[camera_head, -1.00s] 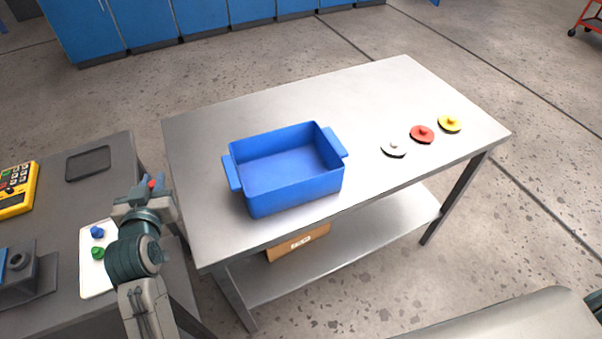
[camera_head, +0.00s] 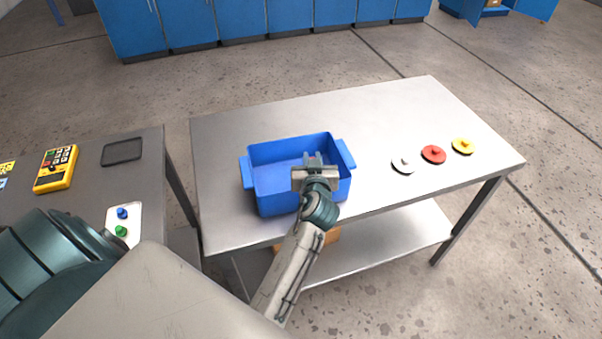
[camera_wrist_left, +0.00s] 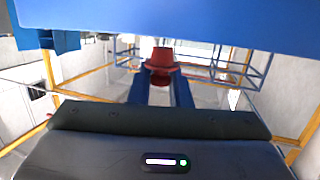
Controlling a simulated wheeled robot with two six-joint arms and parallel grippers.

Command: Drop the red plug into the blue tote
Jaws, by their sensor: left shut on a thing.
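The blue tote (camera_head: 257,190) stands on the grey metal table, left of its middle. My left gripper (camera_head: 315,160) is at the right part of the tote, seeming to be over its opening. The red plug (camera_wrist_left: 162,66) shows in the left wrist view, held between the two blue fingers of the left gripper (camera_wrist_left: 161,85). In the head view the plug is hidden by the gripper. A blue tote wall (camera_wrist_left: 190,20) fills the top of the wrist view. My right gripper is not in view.
White (camera_head: 404,164), red (camera_head: 433,154) and yellow (camera_head: 463,146) knobbed discs lie on the table (camera_head: 370,115) to the right. A side bench at left holds a white plate (camera_head: 133,212) with blue and green plugs, a yellow device (camera_head: 57,168) and a dark tray (camera_head: 122,151).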

